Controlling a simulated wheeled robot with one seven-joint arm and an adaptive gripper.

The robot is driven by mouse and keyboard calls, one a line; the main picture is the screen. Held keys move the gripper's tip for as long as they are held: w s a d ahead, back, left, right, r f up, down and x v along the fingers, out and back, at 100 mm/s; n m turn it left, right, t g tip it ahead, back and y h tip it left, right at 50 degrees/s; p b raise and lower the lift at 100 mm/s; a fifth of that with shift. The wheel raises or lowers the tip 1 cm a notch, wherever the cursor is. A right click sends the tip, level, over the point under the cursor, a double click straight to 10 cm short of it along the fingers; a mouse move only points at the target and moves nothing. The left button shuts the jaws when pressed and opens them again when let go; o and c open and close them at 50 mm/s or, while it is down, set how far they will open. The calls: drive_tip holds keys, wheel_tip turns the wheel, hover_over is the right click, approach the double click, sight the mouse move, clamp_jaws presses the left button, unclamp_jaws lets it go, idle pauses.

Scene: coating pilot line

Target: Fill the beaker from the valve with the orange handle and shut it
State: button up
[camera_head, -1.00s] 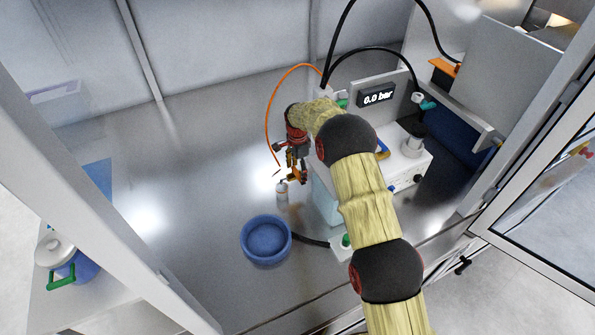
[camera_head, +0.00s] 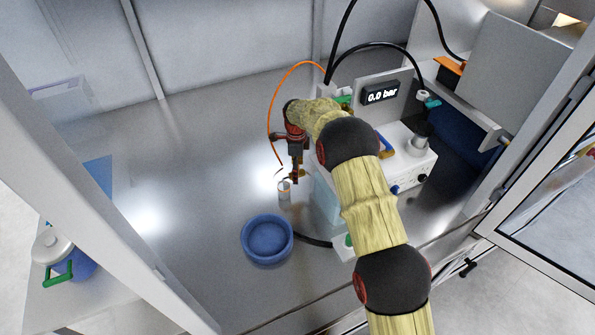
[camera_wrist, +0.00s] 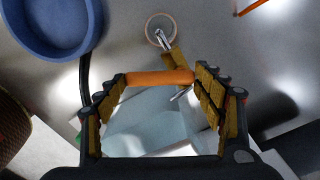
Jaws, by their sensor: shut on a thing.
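My gripper (camera_head: 296,173) reaches down beside the box's left side. In the wrist view my gripper (camera_wrist: 162,76) is shut on the orange handle (camera_wrist: 158,78), which lies crosswise between the fingers. The brass valve body (camera_wrist: 174,59) and a thin metal spout show just beyond the handle. The small clear beaker (camera_head: 284,190) stands upright on the bench under the spout; its round rim (camera_wrist: 149,39) shows in the wrist view. I cannot tell the liquid level or whether liquid is running.
A blue round basin (camera_head: 267,241) stands in front of the beaker. A box with a display (camera_head: 380,94) reading 0.0 bar stands right, with black hoses. A thin orange tube (camera_head: 270,115) arches behind my gripper. The bench to the left is clear.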

drive_tip(key=o, duration=1.7)
wheel_tip(320, 180, up, 12)
